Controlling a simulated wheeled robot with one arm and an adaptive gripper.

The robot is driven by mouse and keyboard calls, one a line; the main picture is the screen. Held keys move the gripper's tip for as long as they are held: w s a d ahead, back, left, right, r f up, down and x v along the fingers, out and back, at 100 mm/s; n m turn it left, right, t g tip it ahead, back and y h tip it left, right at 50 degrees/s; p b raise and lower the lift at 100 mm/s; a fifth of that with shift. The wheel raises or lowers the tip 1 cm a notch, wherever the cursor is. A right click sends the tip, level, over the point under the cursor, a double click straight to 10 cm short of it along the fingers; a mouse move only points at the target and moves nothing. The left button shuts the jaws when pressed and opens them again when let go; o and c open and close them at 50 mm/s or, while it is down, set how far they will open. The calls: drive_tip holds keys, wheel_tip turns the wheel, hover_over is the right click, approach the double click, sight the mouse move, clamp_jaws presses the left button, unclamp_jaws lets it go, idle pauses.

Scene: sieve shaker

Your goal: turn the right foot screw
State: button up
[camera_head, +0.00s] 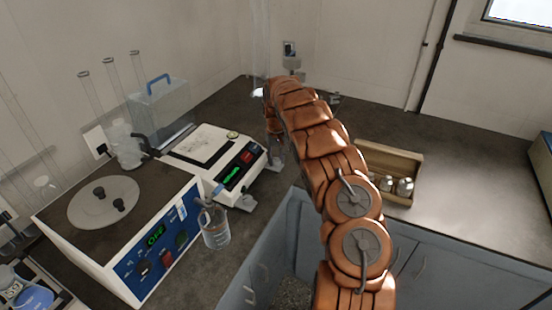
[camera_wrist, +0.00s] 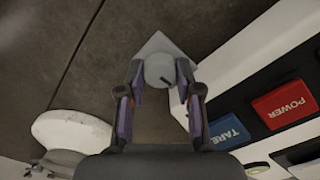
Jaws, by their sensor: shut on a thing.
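The right foot screw (camera_wrist: 158,70) is a round grey knob with a dark mark, on a pale pointed foot at the corner of the white balance (camera_wrist: 240,62). My gripper (camera_wrist: 160,82) is shut on it, one finger on each side, in the wrist view. In the head view the balance (camera_head: 205,150) stands on the dark bench with a green lit display. My arm reaches down to its right end there, and the grip itself is too small and covered to make out. Another grey foot knob (camera_head: 247,202) shows at its near front corner.
Red POWER (camera_wrist: 283,104) and blue TARE (camera_wrist: 229,132) buttons lie close to my right finger. A white round object (camera_wrist: 70,130) is at the lower left. A centrifuge-like box (camera_head: 120,225), a beaker (camera_head: 215,228) and a wooden tray (camera_head: 392,160) with metal weights stand around.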

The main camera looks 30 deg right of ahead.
clamp_jaws()
drive_tip(key=shift+f+m+b, duration=0.15)
drive_tip(key=shift+m+b, duration=0.15)
drive_tip(key=shift+b, duration=0.2)
drive_tip(key=shift+a+m+b, duration=0.15)
drive_tip(key=shift+m+b, duration=0.15)
drive_tip(key=shift+b, duration=0.1)
drive_tip(key=m+b, duration=0.5)
drive_tip(key=m, duration=0.1)
drive_tip(key=shift+m, duration=0.3)
drive_tip(key=shift+m+b, duration=0.9)
drive_tip(key=shift+m, duration=1)
